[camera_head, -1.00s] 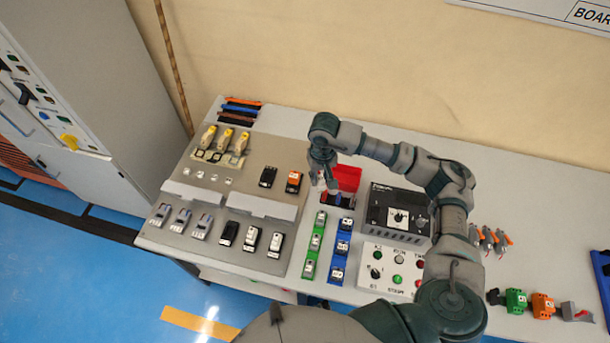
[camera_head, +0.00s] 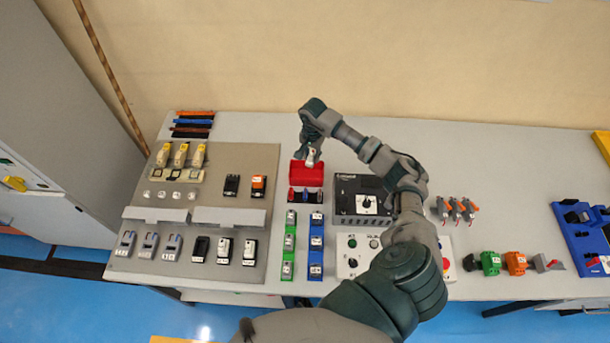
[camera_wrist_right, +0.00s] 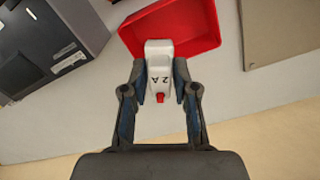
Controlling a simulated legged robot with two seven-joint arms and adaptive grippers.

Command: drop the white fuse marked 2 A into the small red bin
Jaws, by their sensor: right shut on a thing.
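My right gripper (camera_wrist_right: 160,100) is shut on the white fuse (camera_wrist_right: 158,62), which shows the marking 2 A and a small red tip in the right wrist view. In the head view the right gripper (camera_head: 311,154) holds the fuse at the back edge of the small red bin (camera_head: 306,174). In the right wrist view the red bin (camera_wrist_right: 205,25) lies behind the fuse, and the fuse's far end overlaps the bin's opening. I cannot tell the height of the fuse above the bin. My left gripper is not in view.
A black device (camera_head: 362,208) stands right of the bin. Green (camera_head: 289,243) and blue (camera_head: 316,242) strips with small parts lie in front. A grey board (camera_head: 262,160) with switches and fuses is to the left. Bare table lies behind the bin.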

